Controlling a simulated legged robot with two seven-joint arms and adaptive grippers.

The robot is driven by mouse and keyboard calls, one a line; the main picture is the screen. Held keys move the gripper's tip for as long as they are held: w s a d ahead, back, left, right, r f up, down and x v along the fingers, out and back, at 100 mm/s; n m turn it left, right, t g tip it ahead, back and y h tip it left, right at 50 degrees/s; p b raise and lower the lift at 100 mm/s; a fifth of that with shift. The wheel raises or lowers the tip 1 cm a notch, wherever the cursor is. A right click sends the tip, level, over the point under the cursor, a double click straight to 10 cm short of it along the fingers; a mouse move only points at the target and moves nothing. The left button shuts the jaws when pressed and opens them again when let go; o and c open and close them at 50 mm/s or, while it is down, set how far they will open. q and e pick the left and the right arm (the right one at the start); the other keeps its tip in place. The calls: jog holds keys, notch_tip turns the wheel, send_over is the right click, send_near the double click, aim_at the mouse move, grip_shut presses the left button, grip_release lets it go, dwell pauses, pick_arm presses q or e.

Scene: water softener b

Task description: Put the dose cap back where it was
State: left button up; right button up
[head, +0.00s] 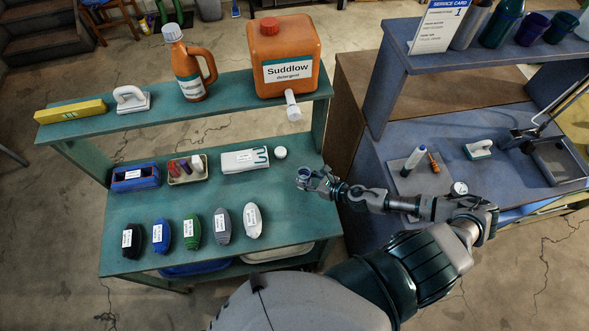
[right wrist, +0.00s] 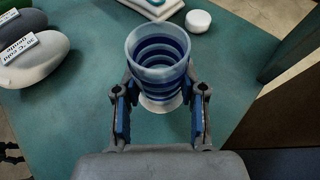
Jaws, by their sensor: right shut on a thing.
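My right gripper (head: 312,181) is over the right end of the green bench. In the right wrist view, its fingers (right wrist: 160,108) are shut on a translucent cup with blue bands, which I take for the dose cap (right wrist: 158,58). Its open mouth faces up. The cap also shows at the gripper's tip in the head view (head: 303,173). I cannot tell whether its base touches the bench. An orange bottle (head: 188,68) with a pale cap and a big orange Suddlow detergent jug (head: 284,58) with a white spout stand on the upper shelf. My left gripper is not in view.
A white round lid (head: 280,153) and a white box (head: 246,160) lie just behind the gripper. A yellow box (head: 70,112) and a white-handled brush (head: 131,99) are on the shelf. A blue bench (head: 450,140) stands right.

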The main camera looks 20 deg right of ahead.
jog(key=p, duration=0.1)
send_over(294, 176)
jog(key=shift+f, duration=0.25)
jog(key=shift+w+f, duration=0.1)
jog(key=shift+f, duration=0.05)
notch_tip(294, 176, down, 4)
jog(key=shift+r+b, duration=0.25)
jog(key=shift+b, duration=0.15)
jog(key=shift+r, duration=0.1)
jog(key=o, duration=1.2)
jog(key=shift+c, duration=0.2)
